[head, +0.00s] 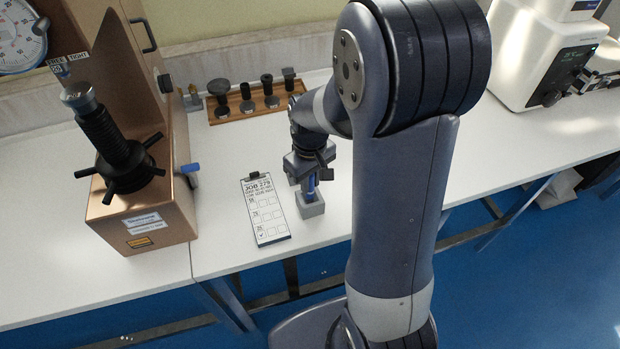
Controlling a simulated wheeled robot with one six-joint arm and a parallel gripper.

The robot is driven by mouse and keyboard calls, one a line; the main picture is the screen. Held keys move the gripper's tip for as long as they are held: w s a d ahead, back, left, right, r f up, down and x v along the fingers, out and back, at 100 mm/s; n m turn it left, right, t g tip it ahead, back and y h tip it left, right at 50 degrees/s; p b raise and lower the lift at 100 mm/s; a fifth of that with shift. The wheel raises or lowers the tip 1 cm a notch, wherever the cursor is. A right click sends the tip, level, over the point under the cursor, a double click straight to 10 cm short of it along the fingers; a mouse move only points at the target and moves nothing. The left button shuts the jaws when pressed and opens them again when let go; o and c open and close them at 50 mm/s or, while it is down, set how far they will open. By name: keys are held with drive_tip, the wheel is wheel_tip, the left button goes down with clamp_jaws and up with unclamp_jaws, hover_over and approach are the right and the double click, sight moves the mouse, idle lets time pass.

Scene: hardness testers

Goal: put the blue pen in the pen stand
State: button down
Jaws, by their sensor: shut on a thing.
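My gripper (311,172) is above the front part of the white bench, pointing down. It is shut on the blue pen (311,186), which stands upright below the jaws. The pen stand (310,206) is a small grey block on the bench directly under the gripper. The pen's lower end meets the top of the stand in this view; I cannot tell how deep it sits. The pen's upper part is hidden by the gripper.
A clipboard (264,209) with a job sheet lies left of the stand. A brown hardness tester (150,215) stands further left. A wooden rack (240,112) with several dark parts is behind. A white tester (535,60) stands at the back right. The bench's front edge is close.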

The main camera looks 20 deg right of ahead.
drive_tip(key=shift+f+b, duration=1.25)
drive_tip(key=shift+f, duration=0.5)
drive_tip(key=c, duration=1.2)
unclamp_jaws()
drive_tip(key=shift+c, duration=0.2)
wheel_tip(320, 180, up, 11)
drive_tip(key=shift+f+p, duration=0.1)
drive_tip(key=shift+p, duration=0.2)
